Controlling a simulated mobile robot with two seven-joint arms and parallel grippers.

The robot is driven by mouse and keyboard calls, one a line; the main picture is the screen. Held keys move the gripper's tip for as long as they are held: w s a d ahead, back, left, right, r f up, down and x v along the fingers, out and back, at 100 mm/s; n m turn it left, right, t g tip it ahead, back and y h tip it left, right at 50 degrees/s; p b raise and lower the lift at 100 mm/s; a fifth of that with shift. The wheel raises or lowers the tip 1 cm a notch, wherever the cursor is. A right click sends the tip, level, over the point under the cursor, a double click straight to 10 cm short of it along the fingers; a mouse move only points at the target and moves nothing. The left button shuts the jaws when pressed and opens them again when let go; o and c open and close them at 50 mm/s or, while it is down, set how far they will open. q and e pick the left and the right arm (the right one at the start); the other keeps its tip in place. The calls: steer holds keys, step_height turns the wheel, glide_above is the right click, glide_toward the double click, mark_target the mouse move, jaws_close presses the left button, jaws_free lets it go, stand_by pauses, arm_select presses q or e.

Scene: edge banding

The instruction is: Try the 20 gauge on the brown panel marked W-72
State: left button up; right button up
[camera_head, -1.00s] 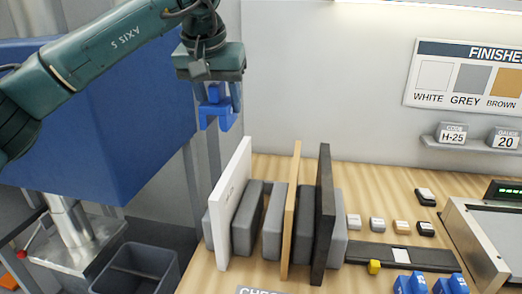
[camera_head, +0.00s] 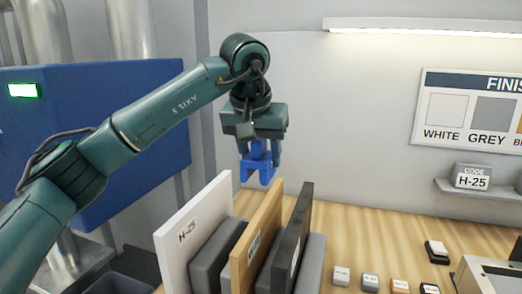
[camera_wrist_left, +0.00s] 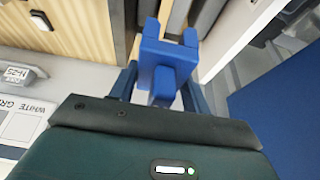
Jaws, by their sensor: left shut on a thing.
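My left gripper (camera_head: 259,153) is shut on a blue gauge (camera_head: 257,174), a forked block with its two prongs pointing down. The gauge also shows in the left wrist view (camera_wrist_left: 165,58) between the fingers; its number is not readable. It hangs just above and behind the panels, apart from them. The brown panel (camera_head: 262,226) stands upright in the middle of the row, with a small label on its face that I cannot read clearly. My right gripper is not in view.
A white panel (camera_head: 192,240) marked H-25 stands left of the brown one, and a black panel (camera_head: 292,235) stands right. Grey blocks (camera_head: 220,248) separate them. An H-25 sign (camera_head: 472,178) stands on the wall shelf.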

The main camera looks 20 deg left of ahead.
mark_target(266, 202)
arm_select(q)
steer(key=shift+w+d+f, duration=0.2)
steer(key=shift+d+f, duration=0.05)
steer(key=shift+d, duration=0.05)
steer(key=shift+f, duration=0.1)
steer(key=shift+f+b, duration=0.4)
steer(key=shift+b, duration=0.2)
step_height(266, 202, down, 3)
steer(key=b, duration=0.3)
steer(key=shift+f, duration=0.15)
steer(key=shift+f+b, duration=0.6)
steer(key=shift+b, duration=0.3)
steer(key=shift+f, duration=0.5)
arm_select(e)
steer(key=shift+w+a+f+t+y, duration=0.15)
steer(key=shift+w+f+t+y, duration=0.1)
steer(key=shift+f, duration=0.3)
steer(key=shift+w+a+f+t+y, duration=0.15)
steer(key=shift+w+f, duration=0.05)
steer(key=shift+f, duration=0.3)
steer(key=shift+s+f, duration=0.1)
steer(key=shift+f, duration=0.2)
arm_select(q)
steer(key=shift+f, duration=0.7)
